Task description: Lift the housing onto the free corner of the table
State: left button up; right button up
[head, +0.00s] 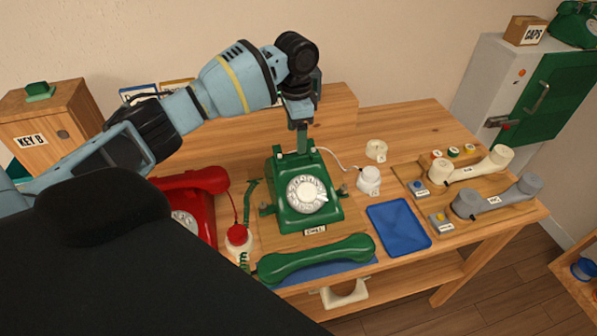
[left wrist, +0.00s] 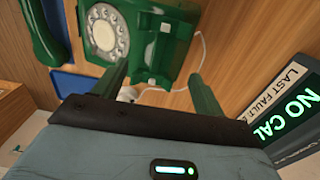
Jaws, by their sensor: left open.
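The housing is a green dial phone body (head: 299,219) with a white dial, standing upright on the wooden table (head: 420,118). It also shows in the left wrist view (left wrist: 152,50). My left gripper (head: 302,146) points down over the back of the housing, at its cradle. In the left wrist view my left gripper (left wrist: 158,73) is open, its green fingers apart with the back of the housing between and beyond them. I cannot tell whether they touch it. The back right corner of the table looks bare. My right gripper is not in view.
A green handset (head: 316,259) lies in front of the housing. A red phone (head: 196,183) stands left. A blue tray (head: 398,224), a white cup-like part (head: 369,181) and a board with two handsets (head: 425,205) are right. A white cord runs behind the housing.

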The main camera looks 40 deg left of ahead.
aim_at(296, 156)
pick_arm(q)
jog(key=shift+a+f, duration=0.1)
jog(key=shift+f, duration=0.55)
jog(key=shift+s+f, duration=0.2)
jog(key=shift+f, duration=2.35)
jog(key=shift+d, duration=0.2)
jog(key=c, duration=1.5)
